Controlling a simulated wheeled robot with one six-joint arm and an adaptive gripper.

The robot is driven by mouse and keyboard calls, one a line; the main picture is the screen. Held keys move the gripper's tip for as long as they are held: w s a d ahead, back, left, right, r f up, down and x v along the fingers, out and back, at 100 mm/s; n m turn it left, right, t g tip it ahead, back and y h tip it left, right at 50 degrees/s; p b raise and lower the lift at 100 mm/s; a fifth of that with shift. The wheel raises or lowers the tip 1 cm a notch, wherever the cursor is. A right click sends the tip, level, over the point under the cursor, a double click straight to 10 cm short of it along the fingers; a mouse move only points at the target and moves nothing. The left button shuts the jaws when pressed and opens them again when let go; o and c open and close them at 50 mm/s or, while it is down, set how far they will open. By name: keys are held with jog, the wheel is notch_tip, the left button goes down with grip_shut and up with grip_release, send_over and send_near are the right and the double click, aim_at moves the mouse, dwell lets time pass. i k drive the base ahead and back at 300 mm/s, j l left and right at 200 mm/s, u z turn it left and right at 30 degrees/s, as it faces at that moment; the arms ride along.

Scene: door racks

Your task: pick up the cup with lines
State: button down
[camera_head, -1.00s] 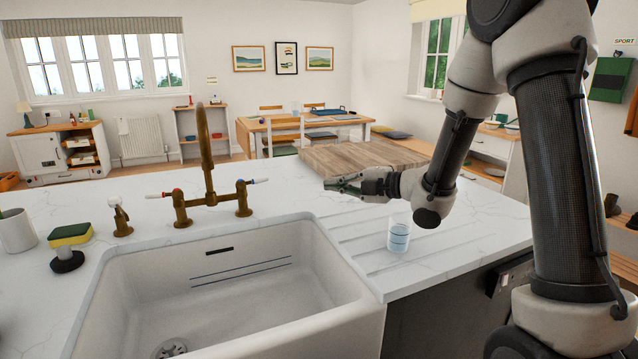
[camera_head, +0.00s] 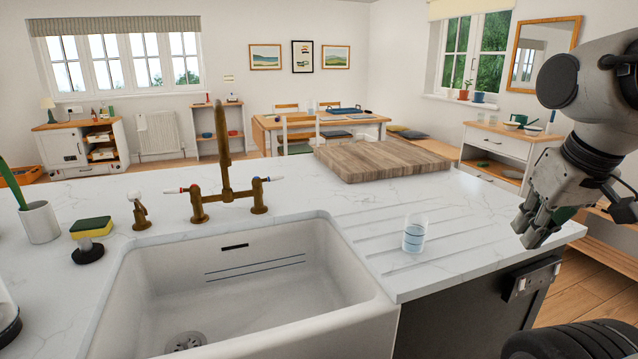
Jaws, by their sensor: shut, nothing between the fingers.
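The cup with lines (camera_head: 414,235) is a clear glass with bluish horizontal bands. It stands upright on the grooved drainer part of the white marble counter, right of the sink. My gripper (camera_head: 527,232) is at the right, by the counter's right end, pointing down and to the left. It is shut and empty, well apart from the cup, with bare counter between them.
The white sink (camera_head: 345,325) with a brass tap (camera_head: 222,180) fills the front left. A wooden chopping board (camera_head: 380,158) lies behind the cup. A sponge (camera_head: 91,227) and a white pot (camera_head: 40,222) stand at the left.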

aim_at(416, 223)
jog(key=i+l+z, duration=0.15)
jog(key=l, duration=0.2)
jog(key=i+l+z, duration=0.2)
jog(key=l, duration=0.15)
jog(key=i+l+z, duration=0.15)
jog(key=i+l, duration=0.05)
jog(key=l, duration=0.15)
